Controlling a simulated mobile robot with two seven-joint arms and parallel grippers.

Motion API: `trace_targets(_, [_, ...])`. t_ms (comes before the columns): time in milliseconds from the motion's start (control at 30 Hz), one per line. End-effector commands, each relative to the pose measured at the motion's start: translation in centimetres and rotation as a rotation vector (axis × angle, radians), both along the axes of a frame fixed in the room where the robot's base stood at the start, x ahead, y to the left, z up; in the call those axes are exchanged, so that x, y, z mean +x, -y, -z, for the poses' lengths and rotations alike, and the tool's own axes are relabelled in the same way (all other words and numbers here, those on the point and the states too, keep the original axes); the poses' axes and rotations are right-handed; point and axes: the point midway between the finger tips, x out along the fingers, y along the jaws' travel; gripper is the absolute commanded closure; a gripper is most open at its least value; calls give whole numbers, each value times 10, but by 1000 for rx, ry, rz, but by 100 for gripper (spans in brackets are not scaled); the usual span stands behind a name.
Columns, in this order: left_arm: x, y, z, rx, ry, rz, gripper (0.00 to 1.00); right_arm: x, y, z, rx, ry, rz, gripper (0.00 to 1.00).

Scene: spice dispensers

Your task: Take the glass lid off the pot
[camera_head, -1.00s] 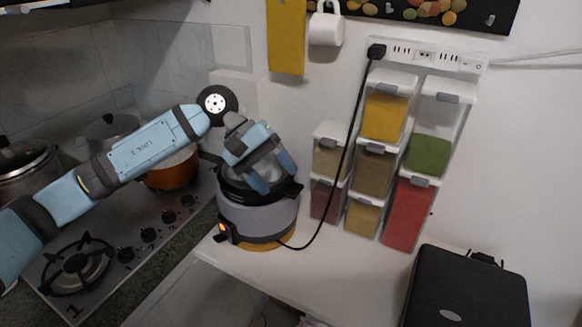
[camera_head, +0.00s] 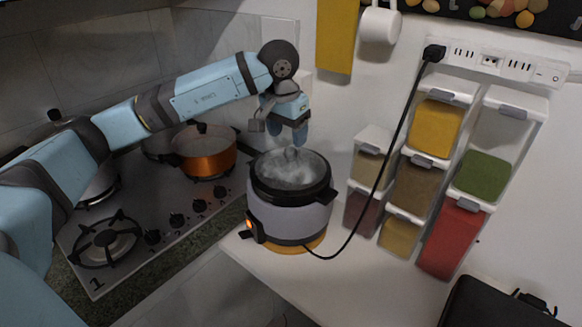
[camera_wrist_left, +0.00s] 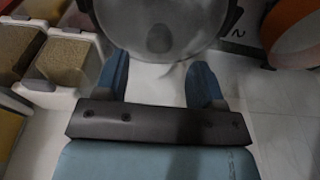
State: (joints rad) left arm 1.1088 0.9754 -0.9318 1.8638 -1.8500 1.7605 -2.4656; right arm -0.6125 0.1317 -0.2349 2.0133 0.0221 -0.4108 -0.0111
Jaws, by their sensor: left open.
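The pot (camera_head: 290,213) is a grey cooker with a black rim and side handles, standing on the white counter. The round glass lid (camera_head: 270,176) rests on it, with a knob (camera_head: 291,154) on top. My left gripper (camera_head: 289,134) points down just above the knob, open and empty, apart from the lid. In the left wrist view, the two blue fingers (camera_wrist_left: 160,82) are spread; the lid (camera_wrist_left: 185,15) and its dark knob (camera_wrist_left: 158,38) lie beyond the fingertips. My right gripper is not in view.
A black cord (camera_head: 388,165) runs from the wall socket to the pot. Stacked spice dispensers (camera_head: 415,185) stand right of it. A copper pot (camera_head: 203,152) sits on the hob (camera_head: 130,253) to the left. A black box (camera_head: 495,308) is at lower right.

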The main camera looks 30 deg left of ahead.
Motion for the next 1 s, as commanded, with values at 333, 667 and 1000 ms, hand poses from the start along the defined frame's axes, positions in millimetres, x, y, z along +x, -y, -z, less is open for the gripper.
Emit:
trace_targets(333, [5,1,29,-2,-4,1,37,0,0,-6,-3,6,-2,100])
trace_targets(667, [10,1,55,-2,1,1,37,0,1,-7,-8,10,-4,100])
trace_targets(1000, [9,1,55,-2,1,1,99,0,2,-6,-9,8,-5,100])
